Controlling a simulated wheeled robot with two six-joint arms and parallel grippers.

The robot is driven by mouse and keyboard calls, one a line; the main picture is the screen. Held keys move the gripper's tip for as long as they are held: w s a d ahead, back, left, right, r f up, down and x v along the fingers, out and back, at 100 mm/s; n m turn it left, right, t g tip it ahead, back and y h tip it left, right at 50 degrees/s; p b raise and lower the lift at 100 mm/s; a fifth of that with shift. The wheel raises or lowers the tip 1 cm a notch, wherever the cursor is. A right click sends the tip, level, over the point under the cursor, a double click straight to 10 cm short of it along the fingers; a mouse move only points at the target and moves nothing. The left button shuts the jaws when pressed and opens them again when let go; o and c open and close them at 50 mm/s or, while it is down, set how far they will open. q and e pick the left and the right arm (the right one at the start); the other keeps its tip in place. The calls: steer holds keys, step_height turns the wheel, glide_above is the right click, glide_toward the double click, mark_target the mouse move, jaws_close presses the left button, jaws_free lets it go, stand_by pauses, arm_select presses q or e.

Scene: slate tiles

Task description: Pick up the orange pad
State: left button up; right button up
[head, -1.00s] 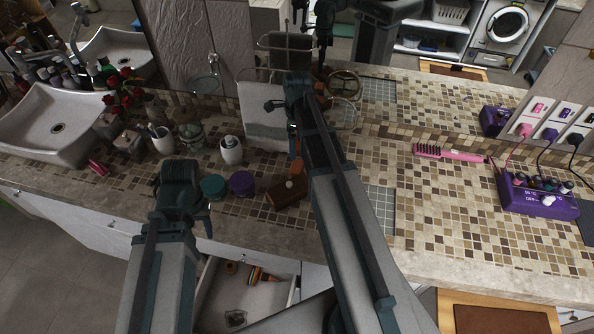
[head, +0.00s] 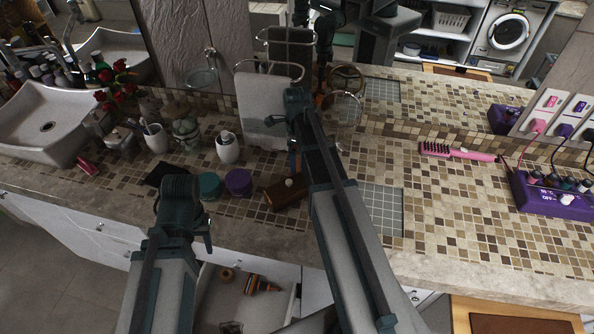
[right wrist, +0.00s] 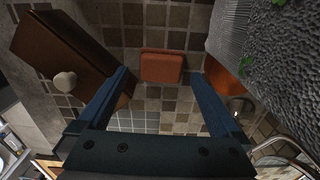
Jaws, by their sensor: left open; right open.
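The orange pad (right wrist: 162,66) lies on the tiled surface in the right wrist view, between and just beyond the fingertips of my right gripper (right wrist: 160,82). The fingers stand apart on either side of it, and I see no grip on it. In the head view my right gripper (head: 284,138) is over the counter beside the hanging towel, and the pad is hidden there. My left gripper (head: 182,212) is open and seems empty, near the counter's front edge.
A brown box with a pale knob (right wrist: 62,82) is close to the right gripper's left finger. A grey towel (head: 262,105) hangs close by. Teal (head: 209,186) and purple (head: 238,182) jars and a white cup (head: 228,150) stand left. A drawer (head: 245,300) is open below.

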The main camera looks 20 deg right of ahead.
step_height(320, 180, down, 4)
steer(key=b, duration=0.3)
steer(key=shift+w, duration=0.1)
steer(key=shift+r, duration=0.1)
steer(key=c, duration=1.2)
steer(key=shift+o, duration=0.2)
steer(key=shift+d+r, duration=0.1)
steer(key=shift+r, duration=0.05)
